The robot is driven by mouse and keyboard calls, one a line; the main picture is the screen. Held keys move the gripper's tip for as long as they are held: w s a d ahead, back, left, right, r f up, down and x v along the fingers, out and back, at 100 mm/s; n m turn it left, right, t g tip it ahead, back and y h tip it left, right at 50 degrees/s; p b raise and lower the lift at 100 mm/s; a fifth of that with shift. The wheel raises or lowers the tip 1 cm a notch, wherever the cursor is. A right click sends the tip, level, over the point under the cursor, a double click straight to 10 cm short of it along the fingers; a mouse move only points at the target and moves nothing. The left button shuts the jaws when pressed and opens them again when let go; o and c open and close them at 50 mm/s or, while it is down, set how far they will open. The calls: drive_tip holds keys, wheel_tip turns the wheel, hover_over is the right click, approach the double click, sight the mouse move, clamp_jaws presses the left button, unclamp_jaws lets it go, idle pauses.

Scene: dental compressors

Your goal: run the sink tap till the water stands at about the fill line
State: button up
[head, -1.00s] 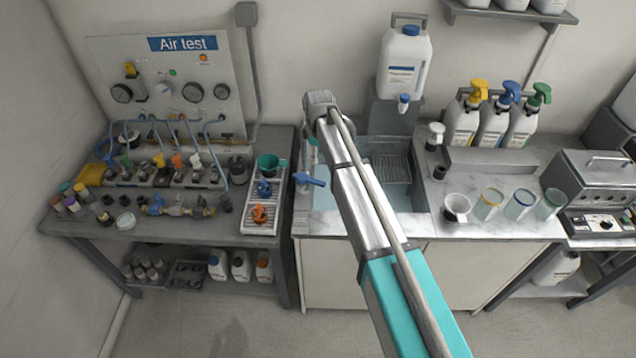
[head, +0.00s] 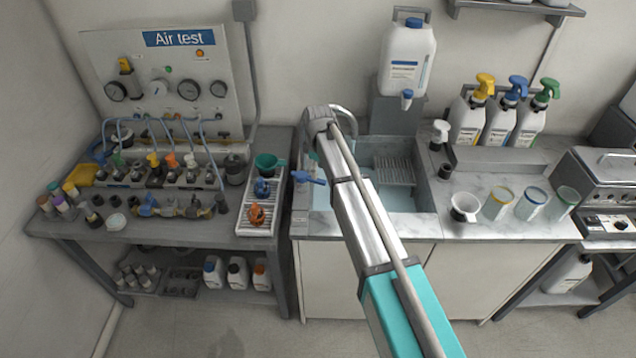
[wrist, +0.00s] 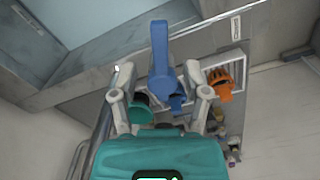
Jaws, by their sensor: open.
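The blue tap lever (head: 307,178) sticks out at the left end of the sink (head: 425,215). In the wrist view the blue lever (wrist: 160,58) lies in the gap between the fingers of my gripper (wrist: 158,80), which are open and apart from it on both sides. In the head view my arm hides most of the gripper. A curved grey spout (head: 347,114) shows partly behind my arm. The basin looks pale blue inside, partly covered by my arm. I cannot make out the water level or a fill line.
A white tray (head: 243,222) with a green cup (head: 268,163) and blue and orange parts stands left of the sink. A white jug (head: 405,60) stands behind it. Several spray bottles and cups stand on the right counter. The floor in front is clear.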

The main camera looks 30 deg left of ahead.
sight(318, 179)
drive_tip(key=shift+f+b, duration=1.65)
drive_tip(key=shift+f, duration=0.35)
clamp_jaws()
